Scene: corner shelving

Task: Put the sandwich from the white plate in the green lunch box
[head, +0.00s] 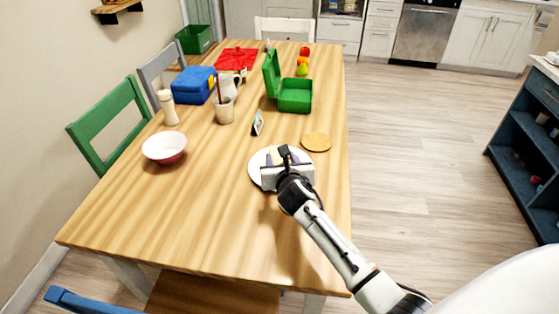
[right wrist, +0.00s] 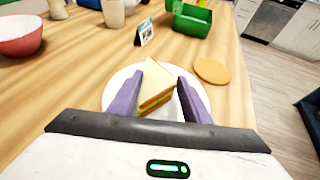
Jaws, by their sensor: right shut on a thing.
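The sandwich (right wrist: 157,80), a wedge with pale bread and a yellow-brown filling, is between the purple fingers of my right gripper (right wrist: 163,86), which is shut on it. It is over the white plate (right wrist: 109,92), and I cannot tell whether it still touches the plate. In the head view my right gripper (head: 277,158) covers most of the sandwich and part of the plate (head: 256,168). The green lunch box (head: 295,96) stands open farther back on the table, its lid upright on the left side. My left gripper is not in view.
A round tan disc (head: 316,142) lies right of the plate. A small sign (head: 257,123) stands between plate and lunch box. A cup (head: 224,110), white bottle (head: 168,107), red-and-white bowl (head: 164,147) and blue box (head: 194,85) are to the left. Fruit (head: 302,70) sits behind the lunch box.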

